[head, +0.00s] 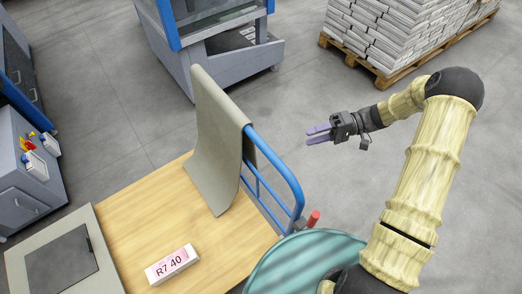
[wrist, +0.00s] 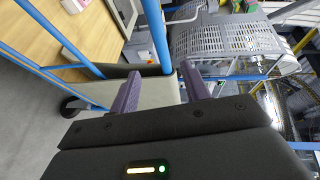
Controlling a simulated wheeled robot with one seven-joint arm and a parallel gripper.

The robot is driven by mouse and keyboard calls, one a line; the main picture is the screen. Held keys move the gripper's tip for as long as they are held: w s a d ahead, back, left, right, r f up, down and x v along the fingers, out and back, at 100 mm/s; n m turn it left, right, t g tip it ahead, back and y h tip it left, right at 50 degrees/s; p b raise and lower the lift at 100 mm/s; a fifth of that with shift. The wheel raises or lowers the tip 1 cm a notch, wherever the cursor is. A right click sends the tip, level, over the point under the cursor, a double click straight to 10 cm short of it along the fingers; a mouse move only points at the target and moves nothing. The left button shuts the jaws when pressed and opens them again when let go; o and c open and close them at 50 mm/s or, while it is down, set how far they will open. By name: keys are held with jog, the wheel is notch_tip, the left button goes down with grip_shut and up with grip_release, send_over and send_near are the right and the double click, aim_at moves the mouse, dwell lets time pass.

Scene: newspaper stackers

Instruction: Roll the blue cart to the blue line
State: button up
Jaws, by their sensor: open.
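The blue cart has a pale wooden deck (head: 130,212) and a blue tube handle (head: 272,162), both in the lower middle of the head view. A grey-beige cloth (head: 212,140) hangs over the handle onto the deck. My gripper (head: 318,135) is to the right of the handle, apart from it, with its purple fingers pointing left, open and empty. In the wrist view, the blue handle tubes (wrist: 75,66) and cloth (wrist: 158,92) show beyond the open fingers of my gripper (wrist: 160,88). No blue line shows on the visible floor.
A white box marked R7 40 (head: 172,264) lies on the deck. A blue-framed grey machine (head: 225,65) stands behind, and a pallet (head: 385,78) of stacked newspapers stands at upper right. A grey cabinet (head: 25,180) is at left. Grey floor between them is clear.

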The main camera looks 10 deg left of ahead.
jog(key=p+x, duration=0.3)
jog(key=x, duration=1.4)
jog(key=shift+c, duration=0.2)
jog(key=shift+w, duration=0.1)
grip_shut()
